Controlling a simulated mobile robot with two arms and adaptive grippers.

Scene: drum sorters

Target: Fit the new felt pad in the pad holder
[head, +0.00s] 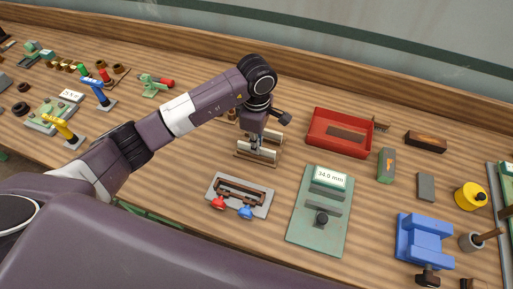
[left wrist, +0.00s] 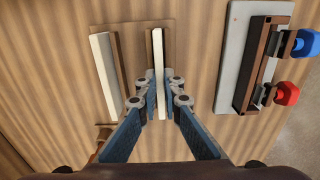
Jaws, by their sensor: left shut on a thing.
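The pad holder (head: 240,194) is a grey plate with a dark brown frame and red and blue knobs. In the left wrist view the holder (left wrist: 240,60) lies to the right, and I see no white pad in its frame. My left gripper (head: 257,143) is shut on a cream felt pad (left wrist: 159,72), with blue-grey fingers (left wrist: 161,97) on both sides of it. The pad stands on edge over a thin brown strip; I cannot tell whether it touches it. A second cream pad (left wrist: 104,75) stands beside it on another brown strip. My right gripper is not in view.
A green gauge (head: 320,215) reading 34.0 mm lies right of the holder. A red tray (head: 312,137) with a brown strip inside stands behind it. A blue clamp-like block (head: 424,240) and a yellow pot (head: 470,196) are further right. Bare wood separates the pads from the holder.

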